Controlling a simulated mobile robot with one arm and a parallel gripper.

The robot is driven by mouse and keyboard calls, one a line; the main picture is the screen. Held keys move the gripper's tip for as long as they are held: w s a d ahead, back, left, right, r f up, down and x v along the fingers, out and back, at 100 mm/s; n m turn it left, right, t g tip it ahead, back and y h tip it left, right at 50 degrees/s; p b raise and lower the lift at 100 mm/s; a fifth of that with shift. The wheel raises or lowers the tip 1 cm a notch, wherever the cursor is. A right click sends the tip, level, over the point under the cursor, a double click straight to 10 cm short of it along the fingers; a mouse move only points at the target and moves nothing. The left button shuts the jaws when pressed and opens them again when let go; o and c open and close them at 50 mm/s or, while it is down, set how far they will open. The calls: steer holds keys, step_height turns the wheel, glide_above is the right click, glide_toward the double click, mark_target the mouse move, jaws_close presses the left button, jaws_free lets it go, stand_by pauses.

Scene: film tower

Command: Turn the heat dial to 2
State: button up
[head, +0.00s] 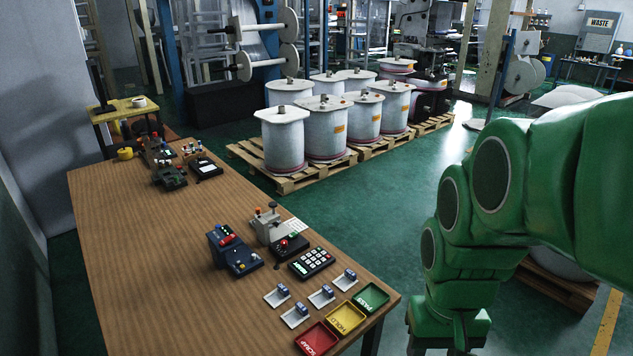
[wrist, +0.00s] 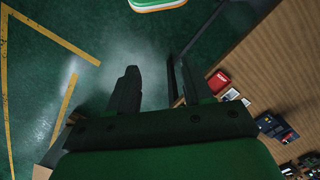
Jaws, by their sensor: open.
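In the head view, a grey device (head: 268,226) with a dark top knob stands on the wooden table (head: 140,260). Beside it sits a black box (head: 290,247) with a red knob. A dark blue device (head: 232,250) with red and yellow parts is to their left. I cannot tell which carries the heat dial; no dial numbers are readable. My gripper (wrist: 158,85) is open and empty in the wrist view, its two dark fingers apart over green floor, clear of the table. In the head view my green arm hangs off the table's right side.
A keypad (head: 311,262), small white trays (head: 278,295) with blue items, and red (head: 316,340), yellow (head: 345,317) and green (head: 371,298) trays lie near the table's right end. More devices (head: 170,176) stand at its far end. Spools on pallets (head: 290,183) stand beyond. The table's left part is bare.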

steer(key=w+a+t, duration=0.1)
steer(key=w+a, duration=0.3)
steer(key=w, duration=1.2)
steer(key=n+t+y, duration=0.2)
steer(key=n+t, duration=0.2)
glide_above(284, 242)
steer(key=s+d, duration=0.1)
steer(key=s, duration=0.2)
step_height(284, 242, down, 21)
steer(key=shift+d+r, duration=0.15)
steer(key=shift+r, duration=0.05)
steer(key=shift+x, duration=3.75)
steer(key=shift+d, duration=0.15)
jaws_close()
